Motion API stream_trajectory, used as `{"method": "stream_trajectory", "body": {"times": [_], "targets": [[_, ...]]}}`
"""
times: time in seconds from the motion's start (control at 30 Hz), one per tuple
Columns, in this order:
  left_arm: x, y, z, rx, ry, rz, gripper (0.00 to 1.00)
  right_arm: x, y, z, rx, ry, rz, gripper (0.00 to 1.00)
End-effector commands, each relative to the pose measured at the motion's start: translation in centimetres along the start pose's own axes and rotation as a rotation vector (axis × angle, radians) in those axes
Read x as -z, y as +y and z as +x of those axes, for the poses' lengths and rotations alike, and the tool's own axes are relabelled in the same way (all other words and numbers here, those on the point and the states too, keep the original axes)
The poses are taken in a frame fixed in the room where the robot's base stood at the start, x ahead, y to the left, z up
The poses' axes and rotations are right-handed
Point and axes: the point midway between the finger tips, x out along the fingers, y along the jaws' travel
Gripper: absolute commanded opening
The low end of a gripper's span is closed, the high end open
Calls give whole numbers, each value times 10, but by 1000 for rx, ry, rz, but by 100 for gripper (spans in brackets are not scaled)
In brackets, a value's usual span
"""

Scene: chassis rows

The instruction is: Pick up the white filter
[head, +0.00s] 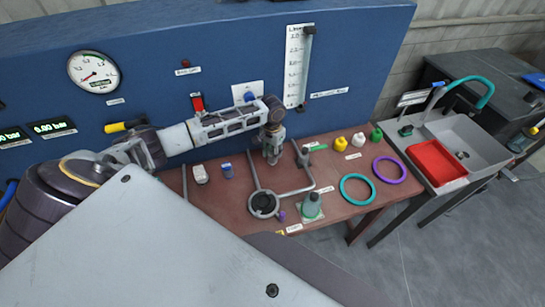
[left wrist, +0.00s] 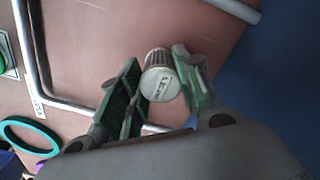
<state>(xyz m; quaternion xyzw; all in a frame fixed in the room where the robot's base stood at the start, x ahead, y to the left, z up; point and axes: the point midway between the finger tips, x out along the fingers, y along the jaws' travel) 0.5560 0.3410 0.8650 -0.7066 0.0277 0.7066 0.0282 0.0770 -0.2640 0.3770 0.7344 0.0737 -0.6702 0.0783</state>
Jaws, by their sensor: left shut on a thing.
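My left gripper (head: 272,150) is over the brown table, beside the grey metal frame. In the left wrist view the gripper (left wrist: 158,95) is shut on the white filter (left wrist: 160,86), a small ribbed cylinder with a pale, lettered end facing the camera. The filter sits between the green-padded fingers. In the head view the fingers mostly hide it. I cannot tell whether it touches the table. My right gripper is not in view.
A metal frame with a round dark holder (head: 263,204) stands close to the left gripper. A blue panel (head: 230,50) rises behind.

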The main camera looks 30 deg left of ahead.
Motion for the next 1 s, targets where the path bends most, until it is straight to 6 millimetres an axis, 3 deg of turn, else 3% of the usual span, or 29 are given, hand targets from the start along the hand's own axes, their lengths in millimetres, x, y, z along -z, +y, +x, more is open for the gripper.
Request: {"method": "stream_trajectory", "body": {"times": [0.27, 0.47, 1.0], "targets": [[0, 0, -2, 0, 1, 0, 10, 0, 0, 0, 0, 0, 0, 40], [1, 0, -15, 0, 3, -1, 10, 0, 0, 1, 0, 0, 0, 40], [1, 0, -87, -1, 2, 0, 10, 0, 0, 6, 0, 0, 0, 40]]}}
